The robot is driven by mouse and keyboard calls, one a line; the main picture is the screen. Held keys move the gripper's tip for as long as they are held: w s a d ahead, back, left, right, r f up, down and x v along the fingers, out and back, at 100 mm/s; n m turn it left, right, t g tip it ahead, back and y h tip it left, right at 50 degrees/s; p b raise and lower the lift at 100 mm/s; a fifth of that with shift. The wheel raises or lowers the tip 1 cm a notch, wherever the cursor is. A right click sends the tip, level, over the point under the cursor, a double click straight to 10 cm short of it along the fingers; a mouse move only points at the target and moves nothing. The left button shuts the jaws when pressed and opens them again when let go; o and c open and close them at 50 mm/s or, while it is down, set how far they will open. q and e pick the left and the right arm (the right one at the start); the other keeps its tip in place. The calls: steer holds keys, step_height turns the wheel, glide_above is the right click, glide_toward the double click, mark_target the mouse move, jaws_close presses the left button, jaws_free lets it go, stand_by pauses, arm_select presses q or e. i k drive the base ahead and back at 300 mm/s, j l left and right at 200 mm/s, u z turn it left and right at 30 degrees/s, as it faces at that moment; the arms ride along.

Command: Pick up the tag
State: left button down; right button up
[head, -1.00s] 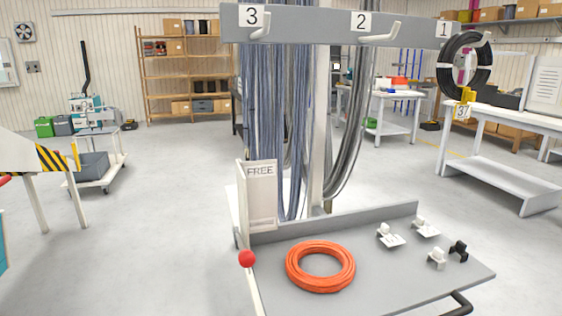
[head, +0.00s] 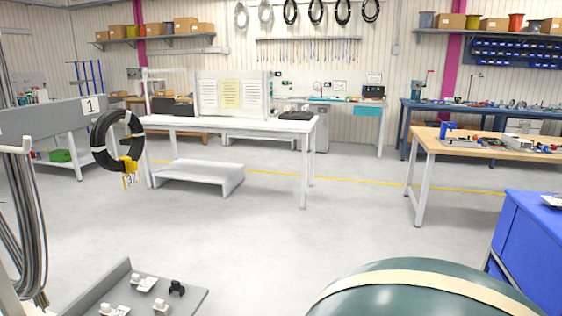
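A white tag with a dark 3 (head: 130,181) hangs from a yellow clip (head: 128,165) at the lower right of a black cable coil (head: 96,141). The coil hangs at the end of the grey rack bar (head: 45,118), by the label 1, at the left of the head view. Several small white clips (head: 145,284) and one black clip (head: 177,288) lie on the grey tray (head: 189,303) at bottom left; some of the white ones have flat plates. Neither of my grippers is in view.
A large dark green rounded object (head: 410,279) with a beige band fills the bottom right. A blue cabinet (head: 530,242) stands at the right edge. A white bench (head: 235,125) is behind the coil. The middle floor is open.

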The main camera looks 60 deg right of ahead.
mark_target(145, 286)
steer(key=z, duration=1.15)
steer(key=l+z, duration=0.15)
steer(key=z, duration=0.25)
steer(key=l+z, duration=0.1)
steer(key=z, duration=0.3)
steer(key=i+l+z, duration=0.1)
steer(key=z, duration=0.3)
steer(key=l+z, duration=0.15)
steer(key=z, duration=0.25)
steer(key=i+l+z, duration=0.25)
steer(key=z, duration=0.15)
steer(key=i+l+z, duration=0.2)
steer(key=i+z, duration=0.55)
steer(key=i+l, duration=0.1)
steer(key=i, duration=0.6)
steer(key=u, duration=0.5)
steer(key=k+u, duration=0.1)
steer(key=u, duration=0.35)
steer(key=k+u, duration=0.1)
steer(key=u, duration=1.35)
steer(key=l+u, duration=0.1)
steer(key=u, duration=0.4)
steer(key=l+u, duration=0.1)
steer(key=u, duration=0.8)
steer(key=l+u, duration=0.15)
steer(key=u, duration=0.35)
